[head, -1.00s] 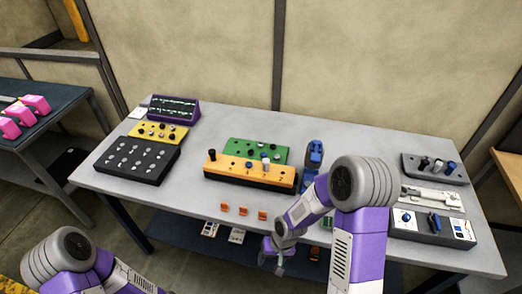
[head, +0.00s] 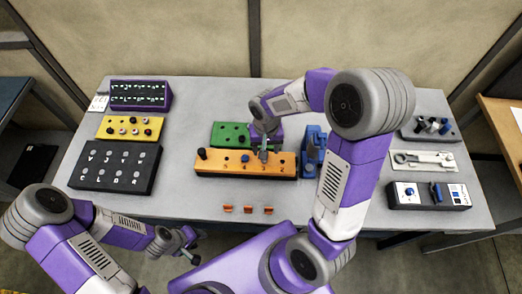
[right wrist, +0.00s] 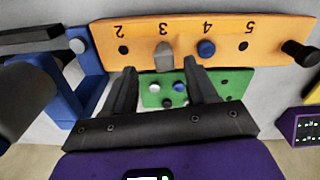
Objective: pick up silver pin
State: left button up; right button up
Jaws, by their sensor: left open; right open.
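The silver pin (right wrist: 164,56) stands in the orange block (right wrist: 215,38) at the hole marked 3, in the right wrist view. My right gripper (right wrist: 163,80) is open and empty, its two fingers apart on either side of the pin's line, pointing toward it. I cannot tell whether the fingertips are level with the pin. In the head view my right gripper (head: 264,155) is over the orange block (head: 220,164) and hides most of the pin. My left gripper (head: 190,247) is open and empty, low in front of the table.
A blue pin (right wrist: 206,48) stands beside the silver pin, and a black pin (right wrist: 298,52) at the block's end. A green block (head: 229,134) lies behind. A blue stand (head: 314,150) is close on the right. Small orange pieces (head: 248,210) lie along the front edge.

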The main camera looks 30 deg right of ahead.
jog(key=f, duration=0.5)
jog(key=shift+w+a+f, duration=0.1)
jog(key=shift+w+f, duration=0.15)
jog(key=shift+w, duration=0.1)
jog(key=c, duration=1.1)
jog(key=shift+o, duration=0.2)
jog(key=shift+r, duration=0.1)
notch_tip(320, 180, up, 10)
jog(key=shift+p, duration=0.4)
